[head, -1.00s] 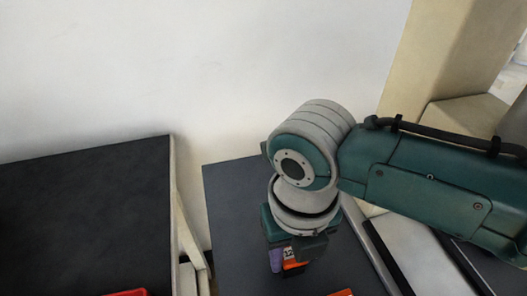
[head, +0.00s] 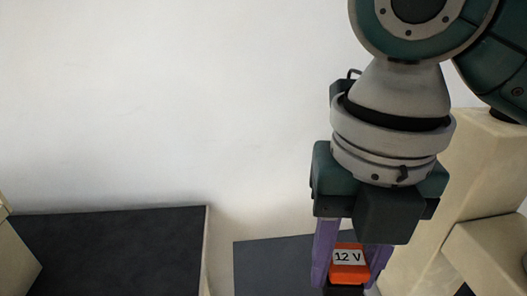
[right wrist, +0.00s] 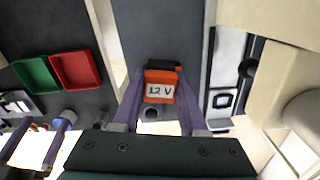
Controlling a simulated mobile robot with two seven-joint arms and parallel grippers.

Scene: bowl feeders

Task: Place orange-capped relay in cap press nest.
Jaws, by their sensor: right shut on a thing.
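The orange-capped relay (head: 349,268), marked "12 V", is between the purple fingers of my right gripper (head: 346,274), which is shut on it. In the right wrist view the relay (right wrist: 159,88) is held off the surface, label facing the camera, with a dark part at its far end. A black square frame on a pale plate (right wrist: 222,101) lies right of it and may be the cap press nest; I cannot be sure. Two purple fingers at the lower left of that view look like my left gripper (right wrist: 42,132), spread apart with nothing clear between them.
A green tray (right wrist: 37,76) and a red tray (right wrist: 76,69) lie side by side on a dark table at left. A dark surface (head: 270,262) lies under the right gripper. A cream upright block (head: 480,160) stands close on the right. A pale wall is behind.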

